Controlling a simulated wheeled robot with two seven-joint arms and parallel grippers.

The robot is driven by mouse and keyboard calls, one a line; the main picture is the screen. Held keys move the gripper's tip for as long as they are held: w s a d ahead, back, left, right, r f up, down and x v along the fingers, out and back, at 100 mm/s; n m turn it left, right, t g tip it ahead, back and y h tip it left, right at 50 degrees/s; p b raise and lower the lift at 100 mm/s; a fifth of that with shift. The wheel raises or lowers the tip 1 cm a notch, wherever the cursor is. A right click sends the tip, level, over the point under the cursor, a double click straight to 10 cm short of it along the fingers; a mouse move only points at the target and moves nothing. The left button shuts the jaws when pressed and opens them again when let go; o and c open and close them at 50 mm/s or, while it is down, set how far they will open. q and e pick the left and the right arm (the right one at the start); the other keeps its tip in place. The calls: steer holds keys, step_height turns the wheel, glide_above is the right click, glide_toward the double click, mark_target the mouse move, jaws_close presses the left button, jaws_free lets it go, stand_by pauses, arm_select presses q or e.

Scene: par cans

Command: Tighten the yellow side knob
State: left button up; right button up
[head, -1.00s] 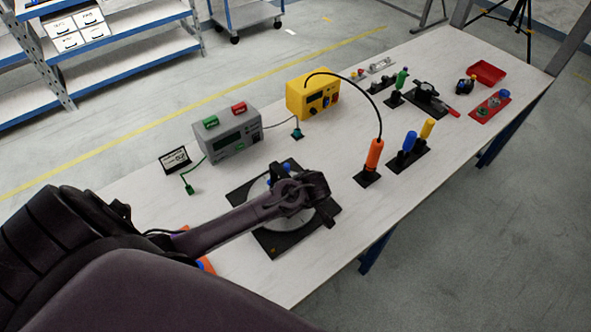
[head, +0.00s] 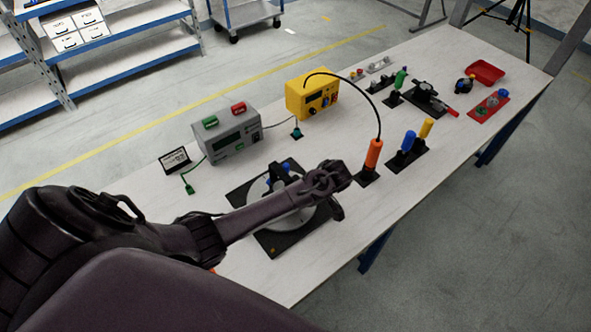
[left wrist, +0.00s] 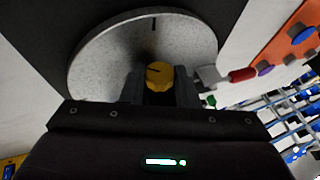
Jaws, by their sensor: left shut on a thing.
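The yellow side knob (left wrist: 158,76) shows in the left wrist view, between the two fingers of my left gripper (left wrist: 159,86). The gripper is shut on it. A dark line marks the knob's face. Behind it is the round grey disc (left wrist: 110,50) with a dark mark near its rim. In the head view my left arm reaches over the disc (head: 285,222) on its black base plate (head: 275,243). My left gripper (head: 338,208) is at the disc's right side there, and the knob is hidden behind it. My right gripper is in neither view.
A grey meter box (head: 228,136) and a yellow box (head: 312,94) stand behind the disc. An orange-handled tool (head: 373,153) stands in a holder to the right, near blue and yellow handles. The table's front edge is close to the disc.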

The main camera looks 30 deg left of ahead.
arm_select(q)
steer(key=shift+w+g+y, duration=0.1)
steer(key=shift+g+y, duration=0.2)
steer(key=shift+g, duration=0.3)
steer(key=o, duration=1)
steer(key=shift+d, duration=0.1)
steer(key=shift+t, duration=0.3)
